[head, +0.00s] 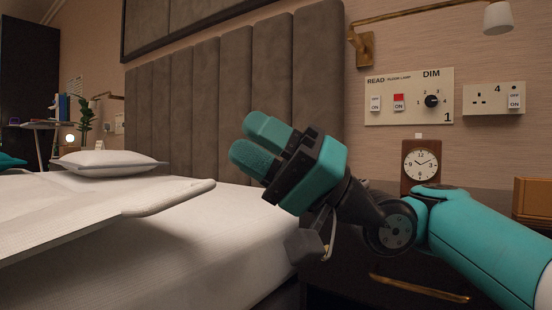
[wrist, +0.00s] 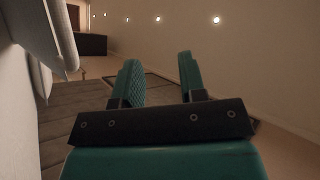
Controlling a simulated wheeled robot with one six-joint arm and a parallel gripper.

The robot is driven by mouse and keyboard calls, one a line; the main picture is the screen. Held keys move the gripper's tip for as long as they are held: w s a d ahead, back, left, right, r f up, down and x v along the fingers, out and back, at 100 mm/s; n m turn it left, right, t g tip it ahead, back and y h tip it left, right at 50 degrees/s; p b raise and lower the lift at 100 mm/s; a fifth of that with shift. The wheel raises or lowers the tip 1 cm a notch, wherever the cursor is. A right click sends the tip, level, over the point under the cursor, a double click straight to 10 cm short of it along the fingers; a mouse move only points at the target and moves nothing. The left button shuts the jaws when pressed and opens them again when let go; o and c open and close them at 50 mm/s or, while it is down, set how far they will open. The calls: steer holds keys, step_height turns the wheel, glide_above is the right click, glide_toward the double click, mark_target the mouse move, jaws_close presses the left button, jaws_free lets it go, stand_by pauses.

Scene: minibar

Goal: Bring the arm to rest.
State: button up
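My gripper (head: 256,144) is raised in the middle of the head view, in front of the padded headboard and above the bed's near edge. Its two teal fingers point up and to the left. In the wrist view my gripper (wrist: 160,78) shows two fingers standing apart with an empty gap between them. My arm comes in from the lower right of the head view. Nothing is held.
A bed (head: 200,255) with a pillow (head: 107,163) fills the left. A clock (head: 421,162) stands on the dark bedside cabinet (head: 385,285), behind my arm. A switch panel (head: 408,97), socket plate (head: 493,99) and wall lamp (head: 497,18) are on the wall.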

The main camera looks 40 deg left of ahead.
steer(key=w+d+r+m+t+y+p, duration=0.2)
steer(key=w+d+r+m+t+p, duration=0.2)
steer(key=w+r+m+t+p, duration=0.55)
steer(key=w+d+n+t+h+p, duration=0.1)
steer(key=w+d+t+h+p, duration=0.4)
steer(key=d+t+p, duration=0.6)
steer(key=s+d+f+m+g+h+p, duration=0.1)
steer(key=s+d+f+h+p, duration=0.3)
steer(key=d, duration=0.6)
steer(key=s+d+m+g+h+p, duration=0.1)
steer(key=s+d+h+p, duration=0.15)
steer(key=s+d, duration=0.55)
steer(key=s+d+f+m+g+h+p, duration=0.1)
steer(key=s+d+f+h+p, duration=0.2)
steer(key=d, duration=0.9)
step_height(320, 180, up, 38)
steer(key=p, duration=3.7)
steer(key=shift+w+f, duration=0.15)
steer(key=shift+f, duration=0.05)
